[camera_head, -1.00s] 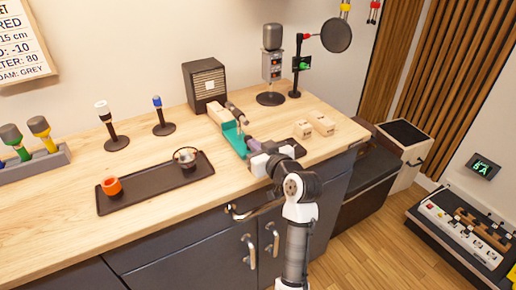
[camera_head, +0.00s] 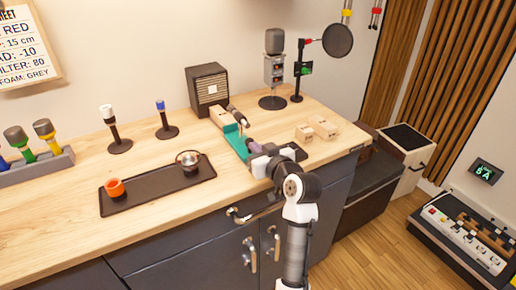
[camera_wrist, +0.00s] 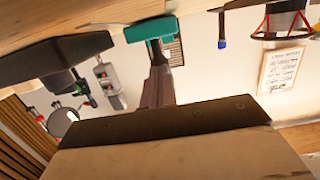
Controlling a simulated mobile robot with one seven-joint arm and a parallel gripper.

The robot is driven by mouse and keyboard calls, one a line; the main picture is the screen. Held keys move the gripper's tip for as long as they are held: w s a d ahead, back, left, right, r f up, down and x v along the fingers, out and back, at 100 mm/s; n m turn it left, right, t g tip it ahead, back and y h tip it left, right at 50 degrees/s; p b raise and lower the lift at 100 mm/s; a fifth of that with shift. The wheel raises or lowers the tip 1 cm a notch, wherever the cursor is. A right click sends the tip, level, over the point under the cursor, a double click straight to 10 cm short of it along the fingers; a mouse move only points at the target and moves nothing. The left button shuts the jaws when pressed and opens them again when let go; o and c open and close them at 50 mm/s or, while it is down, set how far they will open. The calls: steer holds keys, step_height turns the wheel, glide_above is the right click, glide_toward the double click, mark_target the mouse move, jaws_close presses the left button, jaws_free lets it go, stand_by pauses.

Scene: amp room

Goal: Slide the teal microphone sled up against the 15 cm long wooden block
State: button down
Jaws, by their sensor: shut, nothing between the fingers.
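The teal microphone sled (camera_head: 237,143) lies on the wooden counter, with a dark microphone (camera_head: 238,116) at its far right side. A pale wooden block (camera_head: 222,117) lies at the sled's far end. They look very close, but I cannot tell whether they touch. My gripper (camera_head: 248,141) is shut and empty at the sled's near right side. In the wrist view, my gripper's fingers (camera_wrist: 157,65) reach to the teal sled (camera_wrist: 150,29), and its contact is partly hidden.
Two small wooden blocks (camera_head: 304,132) (camera_head: 323,126) sit right of the sled. A dark tray (camera_head: 150,192) with an orange cup and a metal cup is at left. A speaker (camera_head: 208,88) and a microphone stand (camera_head: 273,101) stand behind.

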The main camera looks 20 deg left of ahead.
steer(key=shift+s+d+r, duration=0.35)
steer(key=shift+s+r, duration=0.1)
steer(key=shift+s, duration=0.05)
steer(key=shift+p+v, duration=0.4)
steer(key=shift+v, duration=2.15)
steer(key=shift+w+d+r, duration=0.1)
steer(key=shift+w+r, duration=0.05)
